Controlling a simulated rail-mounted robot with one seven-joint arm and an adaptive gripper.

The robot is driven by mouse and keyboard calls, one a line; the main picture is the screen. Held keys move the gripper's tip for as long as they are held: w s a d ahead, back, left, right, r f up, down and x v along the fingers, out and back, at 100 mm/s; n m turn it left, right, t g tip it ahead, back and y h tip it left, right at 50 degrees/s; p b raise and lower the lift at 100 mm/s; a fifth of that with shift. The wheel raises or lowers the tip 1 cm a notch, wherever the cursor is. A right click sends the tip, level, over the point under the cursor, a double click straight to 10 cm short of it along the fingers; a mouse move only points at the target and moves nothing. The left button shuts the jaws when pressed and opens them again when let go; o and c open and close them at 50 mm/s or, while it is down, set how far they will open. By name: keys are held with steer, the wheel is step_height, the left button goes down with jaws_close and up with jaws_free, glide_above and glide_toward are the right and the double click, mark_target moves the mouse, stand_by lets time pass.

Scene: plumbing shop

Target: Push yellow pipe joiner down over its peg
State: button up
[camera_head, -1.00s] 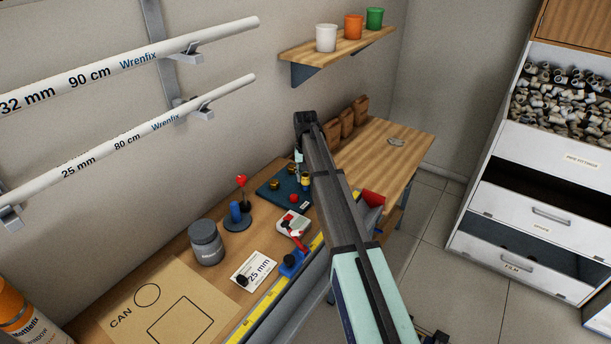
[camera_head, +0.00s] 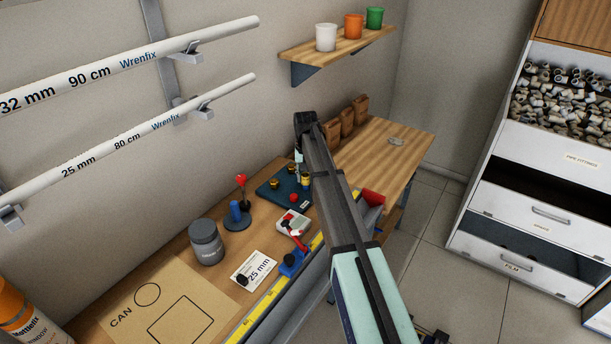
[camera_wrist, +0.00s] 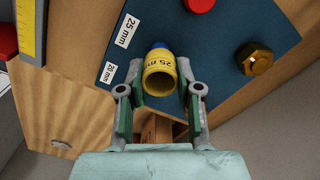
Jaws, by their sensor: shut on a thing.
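The yellow pipe joiner (camera_wrist: 159,78), marked 25 mm, is between the fingertips of my gripper (camera_wrist: 159,88) in the wrist view. My gripper is shut on it. The blue top of a peg (camera_wrist: 158,45) shows just past the joiner's far edge. How far the joiner is over the peg cannot be told. The peg stands on a dark blue board (camera_wrist: 215,45) with 25 mm and 20 mm labels. In the head view my arm partly covers the board (camera_head: 270,195), and the joiner (camera_head: 304,182) is small beside my gripper (camera_head: 300,166).
A brass hex fitting (camera_wrist: 253,58) and a red knob (camera_wrist: 200,4) are on the board near the joiner. A blue peg on a round base (camera_head: 236,213), a red-topped stand (camera_head: 241,181) and a grey can (camera_head: 206,242) stand to the left. A yellow rule (camera_head: 262,310) runs along the bench front.

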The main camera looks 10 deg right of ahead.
steer(key=shift+f+b, duration=0.35)
steer(key=shift+f, duration=0.7)
steer(key=o, duration=0.9)
steer(key=shift+r, duration=0.1)
step_height(320, 180, up, 12)
steer(key=shift+f, duration=0.1)
